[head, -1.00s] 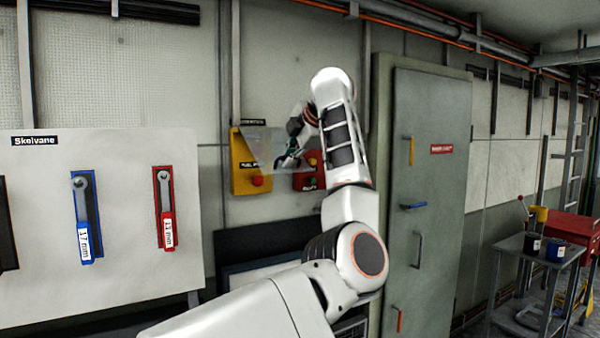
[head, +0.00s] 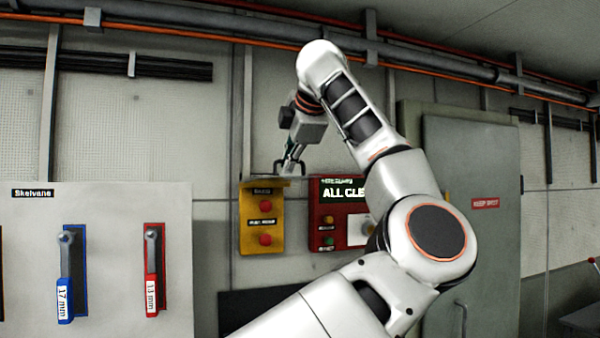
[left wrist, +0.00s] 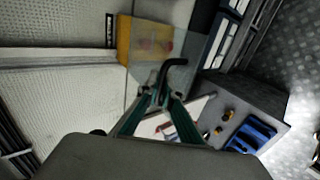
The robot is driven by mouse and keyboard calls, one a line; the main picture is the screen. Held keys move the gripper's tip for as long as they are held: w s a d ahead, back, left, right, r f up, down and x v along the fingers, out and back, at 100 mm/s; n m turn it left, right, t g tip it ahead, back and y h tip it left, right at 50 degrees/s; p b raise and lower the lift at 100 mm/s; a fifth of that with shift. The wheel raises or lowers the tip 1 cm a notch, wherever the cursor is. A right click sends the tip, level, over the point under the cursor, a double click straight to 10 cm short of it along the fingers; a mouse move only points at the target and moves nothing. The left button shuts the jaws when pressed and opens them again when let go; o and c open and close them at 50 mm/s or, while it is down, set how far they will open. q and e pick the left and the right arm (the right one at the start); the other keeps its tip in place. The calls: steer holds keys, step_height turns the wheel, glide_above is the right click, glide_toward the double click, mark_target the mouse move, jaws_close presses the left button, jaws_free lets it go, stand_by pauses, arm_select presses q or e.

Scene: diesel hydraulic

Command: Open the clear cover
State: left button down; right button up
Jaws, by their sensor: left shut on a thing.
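The clear cover (left wrist: 150,65) belongs to the yellow box (head: 262,218) on the wall. In the head view it shows nearly edge-on, sticking out level from the box's top, and the box's front with its red buttons is uncovered. In the left wrist view the cover is a see-through pane with a dark bent handle (left wrist: 180,66). My left gripper (head: 288,168) is at the cover's outer edge, above and in front of the box. Its fingers (left wrist: 160,92) are shut on the handle in the left wrist view. My right gripper is not in view.
A red box (head: 327,218) with a lit sign stands right of the yellow box, partly hidden by my arm. A grey cabinet (head: 485,240) is at the right. Pipes run along the wall above.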

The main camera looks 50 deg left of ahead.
arm_select(q)
steer(key=shift+r, duration=0.5)
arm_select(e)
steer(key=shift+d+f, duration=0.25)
arm_select(q)
steer(key=shift+a, duration=0.1)
steer(key=c, duration=2.5)
jaws_free()
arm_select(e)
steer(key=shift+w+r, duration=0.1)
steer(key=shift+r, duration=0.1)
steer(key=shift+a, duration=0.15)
